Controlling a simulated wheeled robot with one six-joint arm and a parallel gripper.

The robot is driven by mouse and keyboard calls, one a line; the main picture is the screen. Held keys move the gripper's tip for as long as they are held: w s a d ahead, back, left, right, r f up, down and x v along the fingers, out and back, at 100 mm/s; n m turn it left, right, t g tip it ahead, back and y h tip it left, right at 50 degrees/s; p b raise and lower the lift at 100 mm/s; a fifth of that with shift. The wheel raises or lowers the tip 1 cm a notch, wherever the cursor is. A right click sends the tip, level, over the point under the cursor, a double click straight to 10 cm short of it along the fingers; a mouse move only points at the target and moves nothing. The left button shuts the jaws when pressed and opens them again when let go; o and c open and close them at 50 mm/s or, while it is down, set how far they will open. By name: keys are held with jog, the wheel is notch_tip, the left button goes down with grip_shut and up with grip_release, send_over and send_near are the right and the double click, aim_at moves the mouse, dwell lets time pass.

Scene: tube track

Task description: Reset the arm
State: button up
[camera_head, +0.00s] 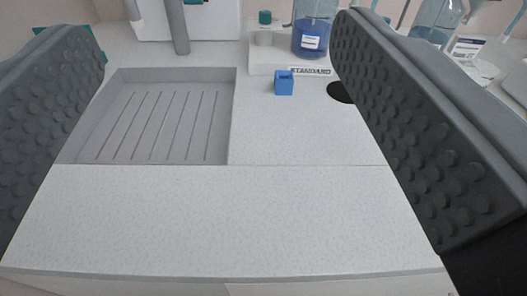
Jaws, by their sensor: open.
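My gripper (218,75) is seen from behind in the head camera view. Its two grey, studded fingers stand wide apart at the left and right of the picture. Nothing is held between them. The space between them looks out over a white speckled counter (225,215). The fingers hide parts of the counter's left and right sides.
A recessed grey drain tray (232,115) is at left centre. A small blue block (284,88) stands right of it, near a white stand labelled STANDARD (262,62) and a blue-liquid bottle (311,38). A dark round hole (341,93) is beside the right finger. The front counter is clear.

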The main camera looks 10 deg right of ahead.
jog(key=shift+s+d+f+g, duration=0.1)
jog(key=shift+s+f+g, duration=0.2)
jog(key=shift+s+f, duration=0.75)
jog(key=shift+s+r, duration=0.1)
dwell(0.3)
